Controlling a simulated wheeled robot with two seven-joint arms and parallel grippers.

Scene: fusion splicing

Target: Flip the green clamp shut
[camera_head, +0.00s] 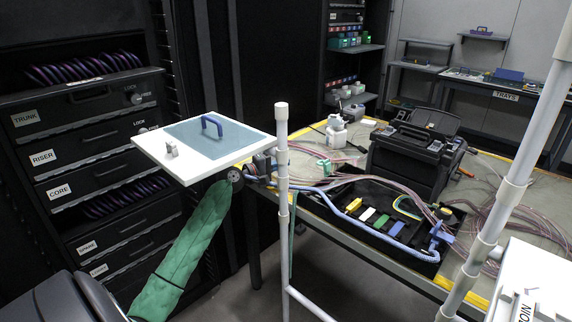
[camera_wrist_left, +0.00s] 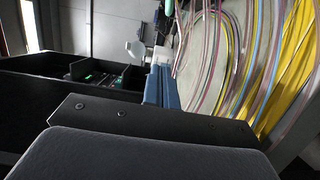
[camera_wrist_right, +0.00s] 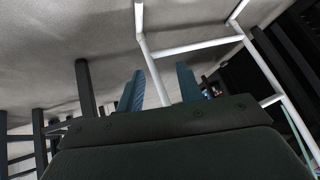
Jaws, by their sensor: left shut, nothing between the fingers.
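A small green block (camera_head: 382,221) lies in the black tray (camera_head: 345,232) on the bench, between a white and a blue block. Another small green piece (camera_head: 325,166) sits on the bench behind the tray. I cannot tell which is the green clamp, or whether it is open or shut. My left gripper (camera_wrist_left: 166,88) shows blue fingers shut together and empty, beside a bundle of fibre tubes (camera_wrist_left: 215,60). My right gripper (camera_wrist_right: 160,90) is open and empty, its blue fingers apart over grey floor and white pipes.
A black splicer case (camera_head: 415,150) stands on the bench behind the tray. A blue braided cable (camera_head: 372,232) crosses the tray's front. A white pipe frame (camera_head: 283,190) stands before the bench. A bottle (camera_head: 336,135) stands at the back.

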